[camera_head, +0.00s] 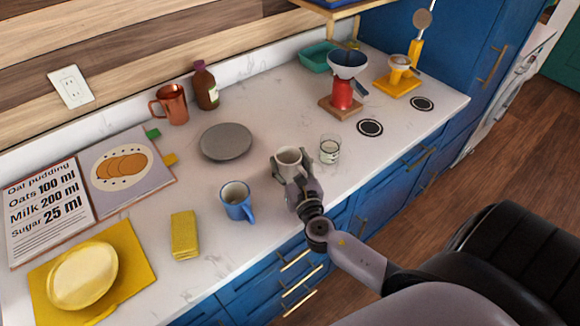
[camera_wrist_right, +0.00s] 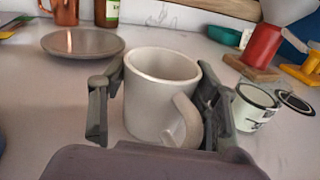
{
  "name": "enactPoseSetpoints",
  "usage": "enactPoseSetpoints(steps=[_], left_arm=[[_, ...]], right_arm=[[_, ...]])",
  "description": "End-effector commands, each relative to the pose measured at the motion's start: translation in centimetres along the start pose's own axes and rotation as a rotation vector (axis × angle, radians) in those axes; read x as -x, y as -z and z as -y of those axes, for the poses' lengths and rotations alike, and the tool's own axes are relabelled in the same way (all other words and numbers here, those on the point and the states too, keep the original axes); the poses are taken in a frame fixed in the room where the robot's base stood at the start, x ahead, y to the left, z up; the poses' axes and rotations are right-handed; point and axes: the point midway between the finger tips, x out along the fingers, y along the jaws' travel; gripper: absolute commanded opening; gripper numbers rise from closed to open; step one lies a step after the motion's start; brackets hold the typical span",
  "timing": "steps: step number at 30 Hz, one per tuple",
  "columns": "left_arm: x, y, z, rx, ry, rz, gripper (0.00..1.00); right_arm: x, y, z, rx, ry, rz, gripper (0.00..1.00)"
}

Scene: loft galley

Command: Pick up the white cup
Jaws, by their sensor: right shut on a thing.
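The white cup (camera_head: 288,158) is on or just above the countertop near its front edge, in the middle of the head view. It is upright and looks empty inside. In the right wrist view the white cup (camera_wrist_right: 158,95) fills the middle, its handle toward me and to the right. My right gripper (camera_head: 292,168) is shut on the white cup, with one finger on each side of it. The fingers also show in the right wrist view (camera_wrist_right: 160,100). I cannot tell whether the cup's base touches the counter. My left gripper is not in view.
A grey plate (camera_head: 227,142) lies behind. A red dripper stand (camera_head: 342,95) is behind right.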

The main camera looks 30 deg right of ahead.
Motion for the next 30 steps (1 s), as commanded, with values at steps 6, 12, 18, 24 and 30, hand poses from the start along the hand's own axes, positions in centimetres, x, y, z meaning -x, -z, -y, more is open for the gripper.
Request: enactPoseSetpoints(steps=[6, 12, 18, 24, 30], left_arm=[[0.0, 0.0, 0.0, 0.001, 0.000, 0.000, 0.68], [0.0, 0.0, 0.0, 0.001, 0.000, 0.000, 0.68], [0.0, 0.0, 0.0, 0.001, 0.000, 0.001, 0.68], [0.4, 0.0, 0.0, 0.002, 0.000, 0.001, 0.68], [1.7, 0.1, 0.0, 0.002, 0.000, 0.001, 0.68]], right_arm=[[0.0, 0.0, 0.0, 0.000, 0.000, 0.000, 0.37], [0.0, 0.0, 0.0, 0.000, 0.000, 0.000, 0.23], [0.0, -0.1, 0.0, 0.000, 0.000, 0.002, 0.23], [0.0, -1.0, 0.0, -0.001, 0.001, 0.002, 0.23], [0.0, -4.3, -0.1, -0.002, 0.000, 0.005, 0.22]])
